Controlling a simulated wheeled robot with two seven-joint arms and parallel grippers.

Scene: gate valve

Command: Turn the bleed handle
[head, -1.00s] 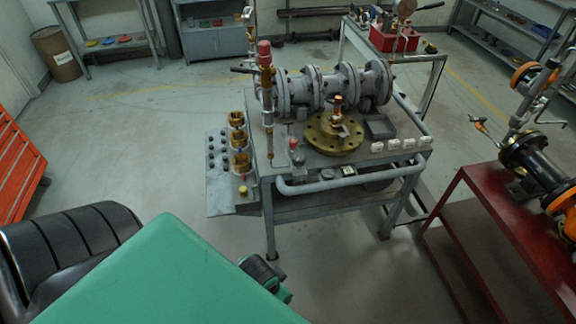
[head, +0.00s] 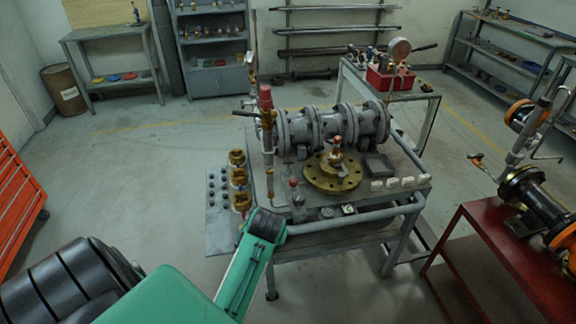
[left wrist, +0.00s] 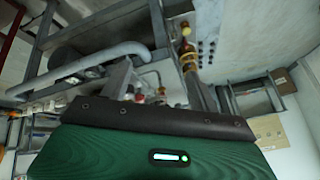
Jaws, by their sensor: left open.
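A vertical brass and grey pipe with a red cap (head: 265,97) stands at the left end of the grey bench. A dark lever (head: 244,113) sticks out left near its top. Another lever with an orange grip (head: 476,157) is on the assembly at right. I cannot tell which is the bleed handle. My left arm reaches toward the bench's front left corner; its gripper does not show in the head view. In the left wrist view, my left gripper (left wrist: 160,88) is open, its grey fingers apart and partly hidden by the green housing. My right gripper is out of view.
The grey bench (head: 330,228) carries a flanged pipe body (head: 325,130) and a brass flange (head: 333,175). A panel with black knobs and brass fittings (head: 238,180) is at its left. A red table (head: 500,250) stands right.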

